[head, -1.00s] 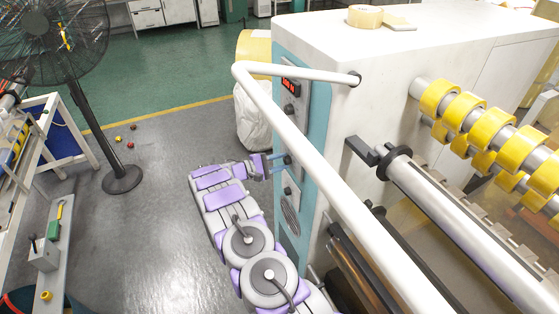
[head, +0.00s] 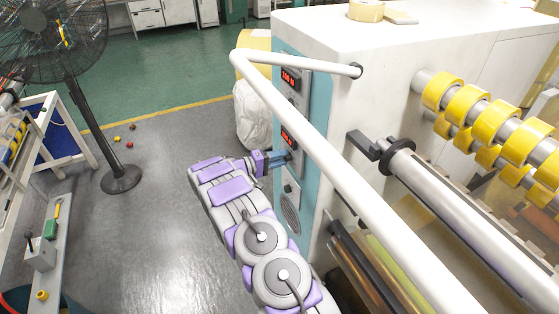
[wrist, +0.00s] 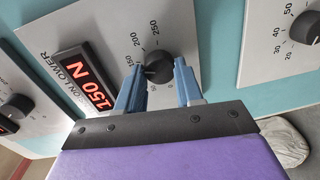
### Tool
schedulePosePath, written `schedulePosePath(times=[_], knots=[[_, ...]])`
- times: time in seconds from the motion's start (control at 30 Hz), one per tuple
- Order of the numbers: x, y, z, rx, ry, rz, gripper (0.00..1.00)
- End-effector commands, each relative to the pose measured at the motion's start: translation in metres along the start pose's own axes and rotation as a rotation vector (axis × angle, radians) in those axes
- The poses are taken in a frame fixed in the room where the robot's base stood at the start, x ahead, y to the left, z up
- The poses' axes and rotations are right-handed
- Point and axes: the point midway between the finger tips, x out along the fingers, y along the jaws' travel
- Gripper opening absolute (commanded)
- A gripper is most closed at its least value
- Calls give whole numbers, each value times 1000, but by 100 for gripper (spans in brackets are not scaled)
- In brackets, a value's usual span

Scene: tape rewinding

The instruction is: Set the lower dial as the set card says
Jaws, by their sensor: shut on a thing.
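The lower dial is a black knob (wrist: 157,66) on a grey panel with a printed scale that includes 200 and 250. Beside it, in the wrist view, a red display (wrist: 86,90) under a partly cut label ending in "LOWER" shows a figure in N; its first digit is hard to read. My gripper (wrist: 158,80) has its two blue fingers shut on the knob, one on each side. In the head view my gripper (head: 284,157) reaches the machine's front panel below the lit lower display (head: 288,137). I see no set card that I can identify.
Another knob (wrist: 16,108) sits left of the dial in the wrist view, and a knob with a smaller scale (wrist: 306,28) sits right. A white rail (head: 320,130) slants across the machine.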

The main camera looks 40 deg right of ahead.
Motion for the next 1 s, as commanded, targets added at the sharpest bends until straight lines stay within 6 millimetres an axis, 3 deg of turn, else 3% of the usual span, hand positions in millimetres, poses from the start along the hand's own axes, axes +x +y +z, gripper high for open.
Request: schedulePosePath(times=[0.47,0.5,0.77,1.0], knots=[[1,-4,3,9,-6,-5,6],[1,-4,3,9,-6,-5,37],[1,-3,2,11,-4,-3,62],[0,-2,1,12,-2,-2,62]])
